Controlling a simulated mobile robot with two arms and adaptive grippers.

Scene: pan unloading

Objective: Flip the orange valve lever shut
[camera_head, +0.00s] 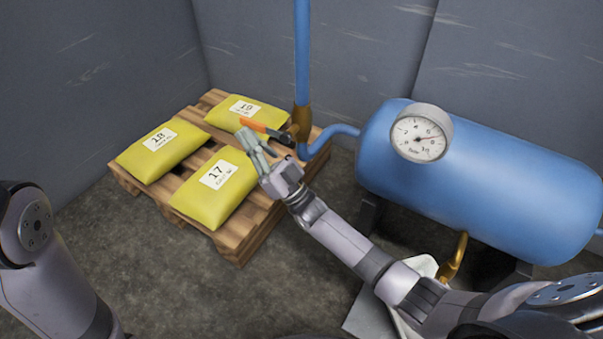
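The orange valve lever (260,126) sticks out to the left from a brass valve (301,119) on the vertical blue pipe (302,50). It lies roughly level, above the pallet's back right corner. My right gripper (247,137) is just below and in front of the lever, with its fingers pointing up and left. The fingers look close together, but I cannot tell whether they are open or shut, or whether they touch the lever. Only my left arm (50,260) shows at the left edge; its gripper is out of view.
A wooden pallet (240,240) holds yellow sacks marked 18 (150,160), 17 (205,203) and 19 (230,120). A blue tank (500,190) with a round gauge (419,138) stands at the right. Grey walls close off the back.

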